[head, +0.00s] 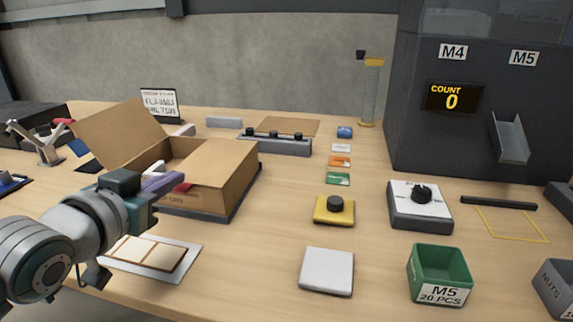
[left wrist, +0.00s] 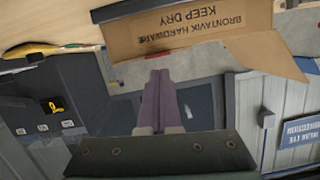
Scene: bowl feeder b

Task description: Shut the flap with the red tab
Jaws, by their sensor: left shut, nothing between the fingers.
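An open cardboard box (head: 245,185) stands left of centre on the table. One flap (head: 118,132) stands raised and leans out to the left; a flap also sticks out in the left wrist view (left wrist: 268,52). A brown panel (head: 212,160) lies over the right part of the box top. The red tab (head: 182,187) shows at the near upper edge, and in the left wrist view (left wrist: 158,54). My left gripper (head: 163,182) is shut and empty, its purple fingertips close to the tab. I cannot tell whether they touch. My right gripper is not in view.
A white tray (head: 193,248) with pale plates lies below my left gripper. A yellow button box (head: 333,211), a white pad (head: 327,271) and a green bin (head: 439,275) stand to the right. The table just right of the box is clear.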

